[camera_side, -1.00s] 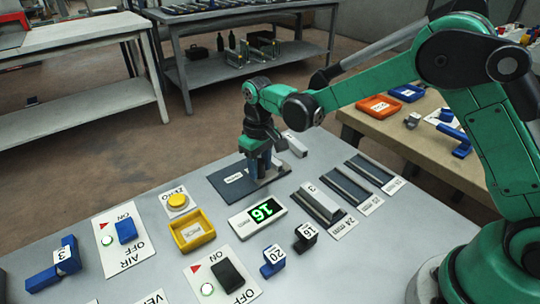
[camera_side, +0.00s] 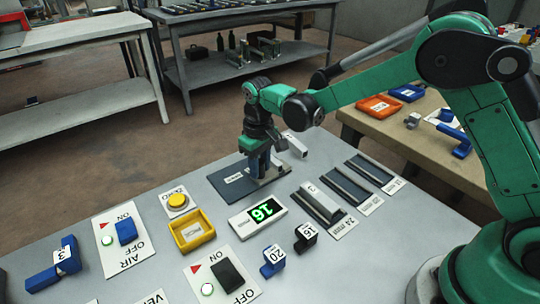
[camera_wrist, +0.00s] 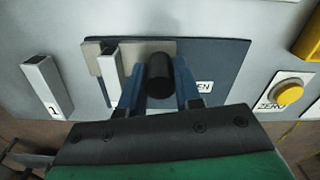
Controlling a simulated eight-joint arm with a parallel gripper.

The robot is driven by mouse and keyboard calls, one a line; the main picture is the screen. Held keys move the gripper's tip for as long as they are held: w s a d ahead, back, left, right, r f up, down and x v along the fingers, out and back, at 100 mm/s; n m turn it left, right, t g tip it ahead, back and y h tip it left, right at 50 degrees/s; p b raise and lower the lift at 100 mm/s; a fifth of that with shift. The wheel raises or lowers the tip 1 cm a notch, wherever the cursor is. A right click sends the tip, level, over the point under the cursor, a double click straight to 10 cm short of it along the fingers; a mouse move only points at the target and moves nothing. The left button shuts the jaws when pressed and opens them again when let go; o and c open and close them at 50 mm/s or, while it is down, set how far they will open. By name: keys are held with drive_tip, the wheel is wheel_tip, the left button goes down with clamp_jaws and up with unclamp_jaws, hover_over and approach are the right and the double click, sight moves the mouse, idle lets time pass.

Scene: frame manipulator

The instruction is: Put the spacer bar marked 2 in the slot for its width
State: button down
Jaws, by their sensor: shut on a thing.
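My gripper (camera_side: 262,172) is down at the dark blue gauge plate (camera_side: 232,182). In the wrist view its blue fingers (camera_wrist: 160,88) are closed around an upright black knob (camera_wrist: 159,70) on that plate. A pale bar (camera_wrist: 112,75) stands on the plate just left of the fingers, beside a grey-beige block (camera_wrist: 148,46). No number shows on this bar, so I cannot tell if it is bar 2. The display (camera_side: 258,215) shows 16. Two empty slots (camera_side: 350,184) (camera_side: 374,170) lie to the right, and bar 3 (camera_side: 318,203) lies in the nearest slot, whose card (camera_side: 342,226) seems to read 24.
The bar marked 1 (camera_wrist: 42,85) lies loose beside the plate. Yellow tray (camera_side: 192,231), yellow ZERO button (camera_side: 177,200), blue block 20 (camera_side: 272,262), black block 16 (camera_side: 306,237) and two switches (camera_side: 126,230) (camera_side: 229,275) occupy the front and left. Bare table separates the display and slots.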

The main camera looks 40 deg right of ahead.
drive_tip(key=shift+a, duration=0.1)
idle(0.5)
drive_tip(key=shift+a, duration=2.05)
drive_tip(key=c, duration=0.6)
unclamp_jaws()
drive_tip(key=shift+d+r, duration=0.1)
drive_tip(key=shift+r, duration=0.05)
wheel_tip(320, 180, up, 5)
drive_tip(key=shift+r, duration=0.2)
